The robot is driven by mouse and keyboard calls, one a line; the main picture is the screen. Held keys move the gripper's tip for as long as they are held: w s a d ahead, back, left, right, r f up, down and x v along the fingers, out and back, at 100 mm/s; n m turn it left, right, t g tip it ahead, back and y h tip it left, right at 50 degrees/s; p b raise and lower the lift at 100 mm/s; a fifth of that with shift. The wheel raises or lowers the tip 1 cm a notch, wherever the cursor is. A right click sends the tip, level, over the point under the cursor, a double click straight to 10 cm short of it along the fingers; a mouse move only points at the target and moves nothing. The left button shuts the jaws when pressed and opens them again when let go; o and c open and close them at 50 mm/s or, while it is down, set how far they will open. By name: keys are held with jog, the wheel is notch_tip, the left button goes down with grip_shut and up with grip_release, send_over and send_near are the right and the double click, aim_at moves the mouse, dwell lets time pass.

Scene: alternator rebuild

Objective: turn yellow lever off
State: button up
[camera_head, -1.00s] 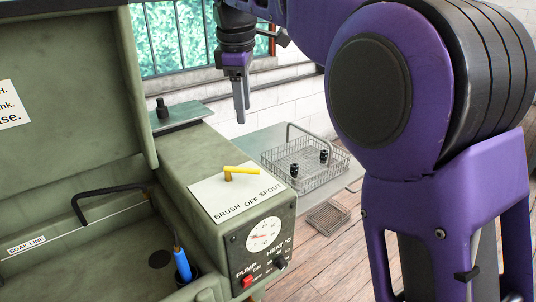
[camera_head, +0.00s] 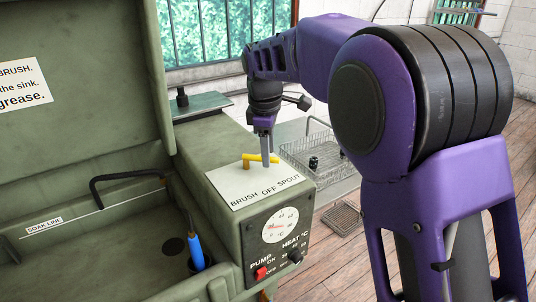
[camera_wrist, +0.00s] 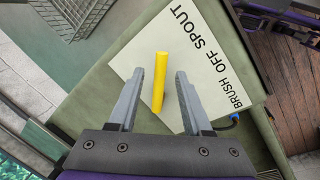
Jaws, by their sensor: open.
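The yellow lever (camera_head: 260,158) sits on a white plate (camera_head: 233,187) marked BRUSH, OFF and SPOUT, on top of the green washer. Its arm points right in the head view, toward the SPOUT side. My gripper (camera_head: 266,163) points down at the lever. In the wrist view the lever (camera_wrist: 159,82) lies between the two open fingers of my gripper (camera_wrist: 157,74), with a gap on each side. I cannot tell how far the fingertips are above the plate. One finger hides part of the lever in the head view.
A dial (camera_head: 281,226), a red pump switch (camera_head: 261,273) and a heat knob (camera_head: 295,256) are on the washer's front. The open lid (camera_head: 90,120) stands left. A blue-handled brush (camera_head: 195,249) is in the basin. A wire basket (camera_head: 318,172) stands behind, right.

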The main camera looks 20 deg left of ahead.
jog(key=shift+f, duration=0.3)
grip_shut()
dwell(1.3)
